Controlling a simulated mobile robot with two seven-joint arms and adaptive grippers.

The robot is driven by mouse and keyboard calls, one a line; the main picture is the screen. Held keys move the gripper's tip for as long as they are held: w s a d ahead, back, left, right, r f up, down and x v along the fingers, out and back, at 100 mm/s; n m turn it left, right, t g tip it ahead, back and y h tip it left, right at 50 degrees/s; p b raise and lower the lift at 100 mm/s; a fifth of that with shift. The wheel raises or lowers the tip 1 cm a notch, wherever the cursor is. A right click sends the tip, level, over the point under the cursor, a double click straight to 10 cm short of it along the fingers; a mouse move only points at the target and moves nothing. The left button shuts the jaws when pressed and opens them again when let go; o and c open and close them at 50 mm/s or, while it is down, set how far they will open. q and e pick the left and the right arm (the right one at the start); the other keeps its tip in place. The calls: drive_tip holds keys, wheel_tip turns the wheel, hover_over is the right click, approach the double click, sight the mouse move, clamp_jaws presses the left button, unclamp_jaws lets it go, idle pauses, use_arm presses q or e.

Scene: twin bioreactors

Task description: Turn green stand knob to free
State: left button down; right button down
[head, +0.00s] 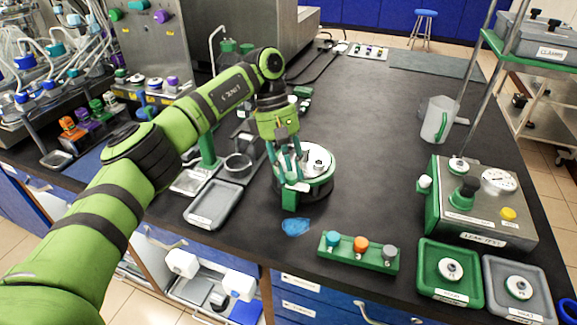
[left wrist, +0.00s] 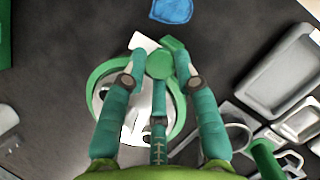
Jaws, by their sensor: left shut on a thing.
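The green stand (head: 321,188) is a round base with a green rim and a pale top, standing on the dark bench. It also shows in the left wrist view (left wrist: 96,84). My left gripper (head: 294,182) points down at the stand's front left side. In the left wrist view, its teal fingers (left wrist: 160,80) are around the round green knob (left wrist: 159,64), closed on it. The fingers hide part of the knob and the stand's top. Any marking of the knob's position cannot be read. My right gripper is not in view.
A blue cloth (head: 296,226) lies just in front of the stand. A green block with three coloured knobs (head: 358,262) is at the front edge. Grey trays (head: 212,222) lie to the left. A leak-test box (head: 482,232) stands right.

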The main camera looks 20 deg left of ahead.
use_arm(q)
drive_tip(key=shift+m, duration=0.3)
idle(0.4)
drive_tip(key=c, duration=1)
unclamp_jaws()
drive_tip(key=shift+s, duration=0.1)
drive_tip(key=shift+r, duration=0.1)
drive_tip(key=shift+v, duration=3.65)
drive_tip(key=shift+d+r, duration=0.1)
